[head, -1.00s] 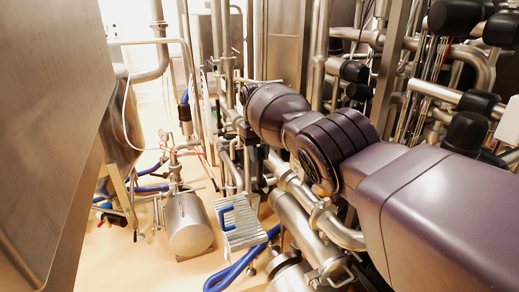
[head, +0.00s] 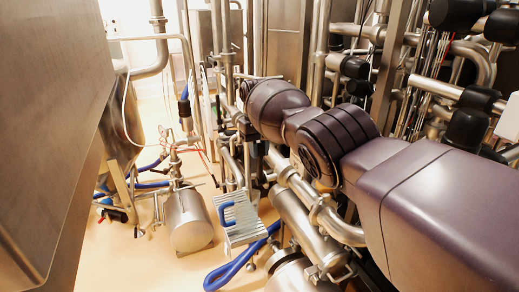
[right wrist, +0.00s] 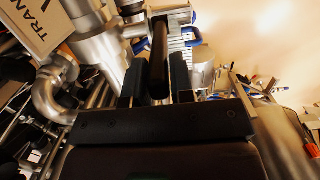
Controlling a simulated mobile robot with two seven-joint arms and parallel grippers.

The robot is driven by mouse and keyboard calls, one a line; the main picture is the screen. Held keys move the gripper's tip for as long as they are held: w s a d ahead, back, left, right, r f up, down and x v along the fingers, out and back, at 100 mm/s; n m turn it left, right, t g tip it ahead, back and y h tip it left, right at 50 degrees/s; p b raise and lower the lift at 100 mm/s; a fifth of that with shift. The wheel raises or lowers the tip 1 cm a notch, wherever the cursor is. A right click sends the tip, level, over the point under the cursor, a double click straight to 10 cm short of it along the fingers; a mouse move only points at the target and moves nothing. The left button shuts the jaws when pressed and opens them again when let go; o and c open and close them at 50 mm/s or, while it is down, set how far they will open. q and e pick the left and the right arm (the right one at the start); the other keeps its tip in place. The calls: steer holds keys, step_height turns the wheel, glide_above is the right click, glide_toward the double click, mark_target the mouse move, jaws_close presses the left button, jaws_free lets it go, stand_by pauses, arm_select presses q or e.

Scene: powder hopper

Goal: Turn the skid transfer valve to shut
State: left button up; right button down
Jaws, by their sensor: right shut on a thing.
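A dark bar-shaped handle (right wrist: 160,55) runs between the two black fingers of my right gripper (right wrist: 159,70) in the right wrist view. The fingers are shut on this handle, which I take to be the transfer valve's. A metal pipe body (right wrist: 98,48) is just left of the fingers. A sign (right wrist: 38,25) with the letters "TRAN" is partly in view at the upper left. In the head view my right arm reaches in from the right, and its wrist covers most of the valve area. My left gripper is not in view.
In the head view, a steel cylinder (head: 187,222) stands on the pale floor beside a ribbed plate with a blue handle (head: 227,215). A blue hose (head: 235,268) lies below. Thick pipes (head: 300,222) run under my arm. A large steel panel (head: 50,130) fills the left side.

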steer(key=shift+s+f, duration=0.1)
steer(key=shift+f, duration=0.4)
steer(key=c, duration=1.4)
jaws_free()
steer(key=o, duration=0.4)
steer(key=shift+w+a+f, duration=0.1)
steer(key=shift+w+a, duration=0.1)
steer(key=shift+w, duration=0.25)
arm_select(q)
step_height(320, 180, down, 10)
steer(key=b, duration=0.9)
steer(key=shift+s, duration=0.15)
arm_select(e)
steer(key=shift+w+a+r, duration=0.1)
steer(key=shift+w+r, duration=0.1)
steer(key=shift+r, duration=2.6)
steer(key=shift+w+r, duration=0.2)
steer(key=shift+r, duration=2.55)
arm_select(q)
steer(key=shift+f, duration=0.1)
